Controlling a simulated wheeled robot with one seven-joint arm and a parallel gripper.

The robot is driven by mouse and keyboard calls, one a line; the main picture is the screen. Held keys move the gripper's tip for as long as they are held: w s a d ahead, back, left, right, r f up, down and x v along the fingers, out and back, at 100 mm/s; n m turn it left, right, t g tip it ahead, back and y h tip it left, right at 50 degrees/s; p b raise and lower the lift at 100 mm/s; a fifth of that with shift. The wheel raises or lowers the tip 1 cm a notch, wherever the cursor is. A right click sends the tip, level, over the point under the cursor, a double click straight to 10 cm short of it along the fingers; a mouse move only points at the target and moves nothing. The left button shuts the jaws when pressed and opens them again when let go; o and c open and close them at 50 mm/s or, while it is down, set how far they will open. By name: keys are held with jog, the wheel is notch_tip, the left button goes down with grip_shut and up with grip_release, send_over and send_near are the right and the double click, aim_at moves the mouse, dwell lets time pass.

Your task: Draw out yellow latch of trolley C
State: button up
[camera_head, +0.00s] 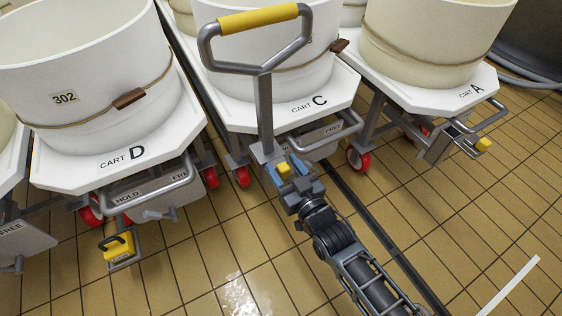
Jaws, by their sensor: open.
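Trolley C (308,114), a white cart marked "CART C", stands in the middle with a cream vat on it. Its tall grey handle with a yellow grip (258,18) rises at the front. A small yellow latch (284,169) shows low at the front of trolley C, just below the foot of the handle. My gripper (285,172) is open and right at this latch, with blue-grey finger parts on either side of the yellow. The gripper hides the lower part of the latch, and I cannot tell whether the fingers touch it.
Trolley D (150,150) stands at left with its own yellow latch (118,246) low in front. Trolley A (475,88) stands at right with a yellow latch (484,144). A grey bumper bar (335,138) is close right of my gripper. Tiled floor (200,270) in front is clear.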

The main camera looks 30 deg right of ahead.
aim_at(286, 172)
jog(key=s, duration=0.6)
jog(key=shift+p, duration=0.3)
jog(key=shift+s, duration=0.25)
jog(key=s+r+g, duration=0.1)
jog(key=s+r, duration=0.3)
jog(key=s, duration=0.5)
jog(key=s+r+g, duration=0.1)
jog(key=s+r, duration=0.3)
jog(key=s, duration=0.5)
jog(key=s+r, duration=0.4)
jog(key=s, duration=0.5)
jog(key=s+r+p, duration=0.2)
jog(key=r+p, duration=0.6)
jog(key=r, duration=0.2)
jog(key=s+r+g+p, duration=0.1)
jog(key=s+r+p, duration=0.1)
jog(key=r+p, duration=0.6)
notch_tip(286, 172, up, 4)
jog(key=shift+f, duration=0.25)
